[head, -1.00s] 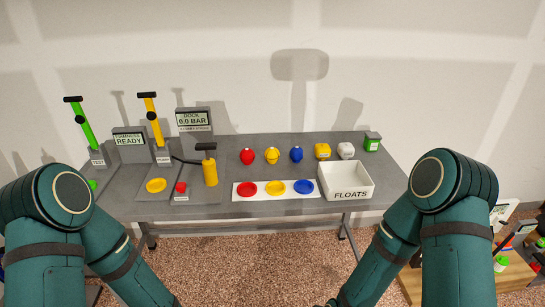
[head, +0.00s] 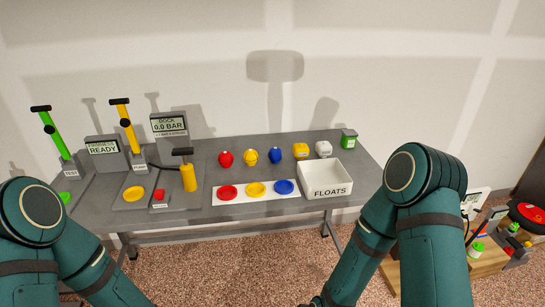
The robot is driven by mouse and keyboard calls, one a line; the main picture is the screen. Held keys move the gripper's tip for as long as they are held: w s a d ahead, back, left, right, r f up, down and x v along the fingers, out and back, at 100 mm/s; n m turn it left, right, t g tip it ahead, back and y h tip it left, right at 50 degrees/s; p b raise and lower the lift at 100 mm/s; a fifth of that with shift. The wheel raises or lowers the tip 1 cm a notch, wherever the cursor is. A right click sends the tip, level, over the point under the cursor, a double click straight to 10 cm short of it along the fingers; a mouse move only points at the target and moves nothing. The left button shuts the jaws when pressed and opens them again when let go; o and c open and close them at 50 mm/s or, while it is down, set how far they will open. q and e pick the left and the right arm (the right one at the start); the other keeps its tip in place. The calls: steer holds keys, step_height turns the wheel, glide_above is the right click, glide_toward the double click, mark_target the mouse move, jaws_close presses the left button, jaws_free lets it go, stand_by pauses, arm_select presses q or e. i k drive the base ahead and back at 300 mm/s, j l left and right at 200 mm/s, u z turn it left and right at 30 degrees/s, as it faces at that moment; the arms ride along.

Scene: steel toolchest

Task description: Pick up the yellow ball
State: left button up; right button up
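The yellow ball (head: 250,156) sits on the grey table between a red ball (head: 226,159) and a blue ball (head: 275,154). It has a small cap on top. In front of the balls lies a white strip (head: 241,191) with red, yellow and blue discs. My two arms come in from the lower left and lower right, in front of the table. Both grippers are below the picture's edge, so their fingers do not show. Nothing touches the yellow ball.
A white FLOATS box (head: 329,191) stands right of the strip. A yellow pump (head: 188,177), a dock display (head: 168,126) and levers fill the table's left. A wooden surface (head: 487,264) is at lower right.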

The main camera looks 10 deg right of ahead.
mark_target(250, 156)
steer(key=i+j, duration=0.35)
steer(key=j, duration=0.15)
steer(key=i+j, duration=0.4)
steer(key=j, duration=0.15)
steer(key=i+j+z, duration=0.1)
steer(key=z, duration=1.25)
steer(key=j, duration=0.1)
